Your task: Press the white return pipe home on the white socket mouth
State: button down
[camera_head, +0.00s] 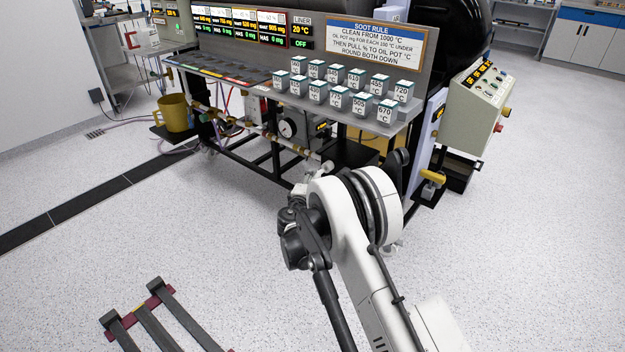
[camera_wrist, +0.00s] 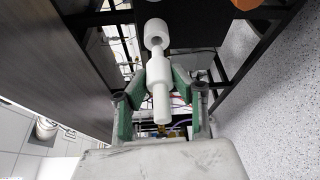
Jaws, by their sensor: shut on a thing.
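In the wrist view, my gripper (camera_wrist: 159,77) has its green fingers closed on the sides of the white return pipe (camera_wrist: 160,88). The two look nearly in line. The pipe's far end overlaps the lower edge of the opening in the picture, and I cannot tell whether they touch. In the head view my arm hides the grasp.
Dark frame bars and panels stand close around the socket in the wrist view. A control box (camera_head: 478,108) is at right. Open floor lies in front.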

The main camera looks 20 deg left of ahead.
aim_at(319, 174)
jog(key=shift+w+d, duration=0.2)
jog(key=shift+w, duration=0.45)
jog(key=shift+w+d, duration=0.25)
jog(key=shift+w, duration=0.35)
jog(key=shift+w+d, duration=0.2)
jog(key=shift+w, duration=0.45)
jog(key=c, duration=1.4)
grip_release()
jog(key=shift+o, duration=0.2)
